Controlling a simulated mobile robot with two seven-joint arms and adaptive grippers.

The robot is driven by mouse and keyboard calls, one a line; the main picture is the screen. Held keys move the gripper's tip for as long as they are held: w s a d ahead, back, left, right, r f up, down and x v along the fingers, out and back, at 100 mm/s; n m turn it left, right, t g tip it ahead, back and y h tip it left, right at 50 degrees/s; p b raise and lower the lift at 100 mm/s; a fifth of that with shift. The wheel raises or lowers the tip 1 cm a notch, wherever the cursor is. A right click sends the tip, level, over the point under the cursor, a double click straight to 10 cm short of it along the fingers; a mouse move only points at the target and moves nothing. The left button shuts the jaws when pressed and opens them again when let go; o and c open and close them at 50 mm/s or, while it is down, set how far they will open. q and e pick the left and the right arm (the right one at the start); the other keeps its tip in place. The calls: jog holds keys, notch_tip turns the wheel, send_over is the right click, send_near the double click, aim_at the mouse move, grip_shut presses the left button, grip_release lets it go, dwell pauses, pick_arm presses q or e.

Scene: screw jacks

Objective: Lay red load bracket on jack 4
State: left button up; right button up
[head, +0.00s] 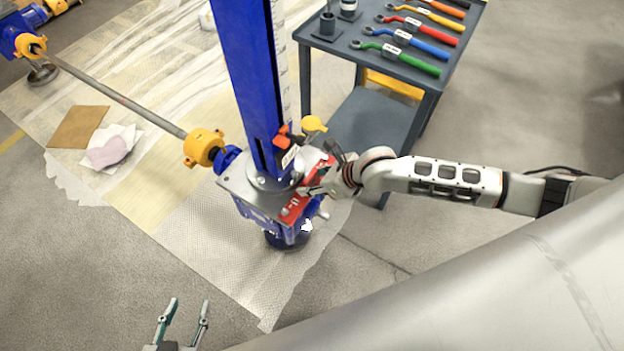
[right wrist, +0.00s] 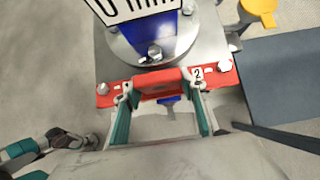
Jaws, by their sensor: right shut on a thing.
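The jack in the middle of the head view has a blue column (head: 250,75) rising from a grey top plate (head: 235,183). The red load bracket (head: 293,208) lies along the plate's right edge in that view; whether it rests fully on the plate I cannot tell. In the right wrist view the red bracket (right wrist: 225,77) spans the plate's near edge, with a bolt head near each end and a "2" mark. My right gripper (right wrist: 165,95) is shut on its raised middle handle. My left gripper (head: 185,308) is open and empty, low in the head view, away from the jack.
A tool cart (head: 345,62) with several coloured wrenches stands behind the jack. A long shaft (head: 115,95) joins the jack from the left. A brown sheet (head: 78,127) and a cloth (head: 110,150) lie on the floor covering. A large pale cylinder (head: 480,290) fills the lower right.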

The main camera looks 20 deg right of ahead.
jog(key=shift+w+r, duration=0.1)
jog(key=shift+r, duration=0.05)
jog(key=o, duration=1.4)
jog(key=shift+o, duration=0.2)
jog(key=shift+s+f, duration=0.2)
jog(key=shift+f, duration=0.1)
jog(key=v, duration=1.2)
jog(key=shift+r, duration=0.2)
jog(key=shift+w, duration=0.1)
